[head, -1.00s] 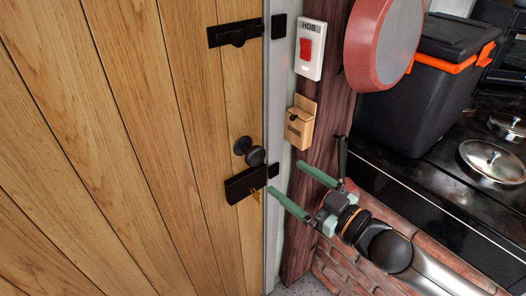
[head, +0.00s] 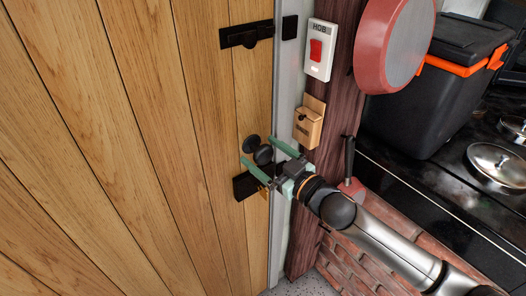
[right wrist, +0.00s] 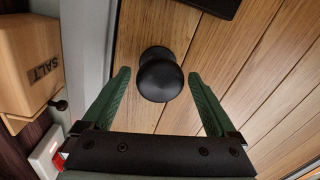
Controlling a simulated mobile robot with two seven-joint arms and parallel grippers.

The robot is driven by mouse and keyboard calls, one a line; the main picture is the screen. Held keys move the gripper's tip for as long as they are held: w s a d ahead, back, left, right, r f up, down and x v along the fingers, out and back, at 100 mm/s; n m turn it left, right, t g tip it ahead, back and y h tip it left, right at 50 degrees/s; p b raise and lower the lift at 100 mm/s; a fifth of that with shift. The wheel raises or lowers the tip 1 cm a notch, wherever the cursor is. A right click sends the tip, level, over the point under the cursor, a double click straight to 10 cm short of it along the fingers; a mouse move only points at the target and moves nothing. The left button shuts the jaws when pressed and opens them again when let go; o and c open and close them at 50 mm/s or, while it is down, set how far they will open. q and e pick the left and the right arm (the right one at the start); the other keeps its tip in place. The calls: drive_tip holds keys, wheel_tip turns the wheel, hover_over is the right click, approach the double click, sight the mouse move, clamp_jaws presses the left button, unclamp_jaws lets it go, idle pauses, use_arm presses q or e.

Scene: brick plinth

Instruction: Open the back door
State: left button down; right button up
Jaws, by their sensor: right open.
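The back door (head: 150,130) is made of light wooden planks and looks closed against its pale frame. A round black knob (head: 263,155) sits near its right edge, and it also shows in the right wrist view (right wrist: 160,76). A black lock box (head: 243,187) with a brass key is just below, partly hidden by my gripper. A black bolt (head: 246,35) is higher up. My right gripper (head: 260,156) is open, with its green fingers on either side of the knob. In the right wrist view there are gaps between the fingers (right wrist: 160,88) and the knob. My left gripper is not in view.
A wooden salt box (head: 308,125) and a white HOB switch (head: 321,50) are on the post right of the door. A red pan (head: 392,45) hangs beside them. A black bin with orange trim (head: 430,100) and metal lids (head: 497,163) are on the right.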

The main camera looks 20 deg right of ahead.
drive_tip(key=shift+w+a, duration=0.1)
clamp_jaws()
idle(0.8)
